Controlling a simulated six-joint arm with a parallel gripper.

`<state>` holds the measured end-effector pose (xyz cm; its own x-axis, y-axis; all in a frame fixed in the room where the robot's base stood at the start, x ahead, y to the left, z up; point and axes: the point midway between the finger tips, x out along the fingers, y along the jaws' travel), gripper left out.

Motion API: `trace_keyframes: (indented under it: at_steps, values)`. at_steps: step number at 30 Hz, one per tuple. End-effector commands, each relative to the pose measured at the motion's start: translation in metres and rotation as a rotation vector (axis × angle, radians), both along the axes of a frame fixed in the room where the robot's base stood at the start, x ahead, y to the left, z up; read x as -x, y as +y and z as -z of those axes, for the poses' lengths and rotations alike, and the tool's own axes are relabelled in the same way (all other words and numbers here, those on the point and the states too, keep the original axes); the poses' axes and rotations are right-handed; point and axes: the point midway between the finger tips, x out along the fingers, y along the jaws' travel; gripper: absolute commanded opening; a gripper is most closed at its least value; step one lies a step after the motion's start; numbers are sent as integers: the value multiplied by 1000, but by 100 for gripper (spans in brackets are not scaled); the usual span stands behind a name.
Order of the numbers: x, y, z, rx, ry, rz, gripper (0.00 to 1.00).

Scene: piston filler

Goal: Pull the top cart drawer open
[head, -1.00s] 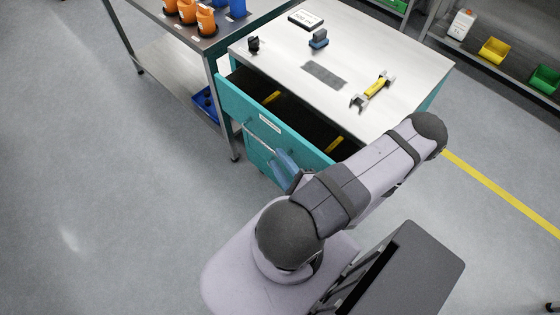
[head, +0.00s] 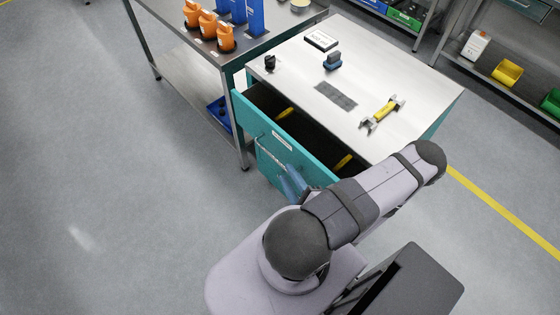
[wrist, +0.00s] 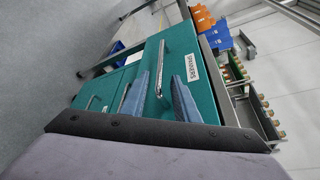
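The cart (head: 400,82) has teal sides and a pale metal top. Its teal top drawer (head: 262,126) stands well out from the cart, with its dark inside and yellow items showing. The drawer front also shows in the wrist view (wrist: 204,93), with a white label and a bar handle (wrist: 161,66). My gripper (wrist: 158,99) is open at the drawer front. Its two blue fingers are apart, with the handle's near end showing between them; I cannot tell whether they touch it. In the head view, my gripper (head: 293,183) is partly hidden by my arm.
A yellow-handled tool (head: 383,113), a blue-grey item (head: 332,61) and a small black item (head: 270,62) are on the cart top. A metal table (head: 190,62) with orange and blue holders stands close at left. Open floor lies at left and front.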

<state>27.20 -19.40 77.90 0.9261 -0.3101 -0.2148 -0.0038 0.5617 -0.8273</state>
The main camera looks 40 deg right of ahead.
Motion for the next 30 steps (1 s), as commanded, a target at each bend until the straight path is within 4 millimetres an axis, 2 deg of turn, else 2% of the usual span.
trace_keyframes:
  at_steps: [8,21,30]
  values:
    - [-14,-3,2,-1,1,-6,28]
    - [-49,-15,10,2,1,-6,28]
    - [-63,-20,14,1,0,-2,28]
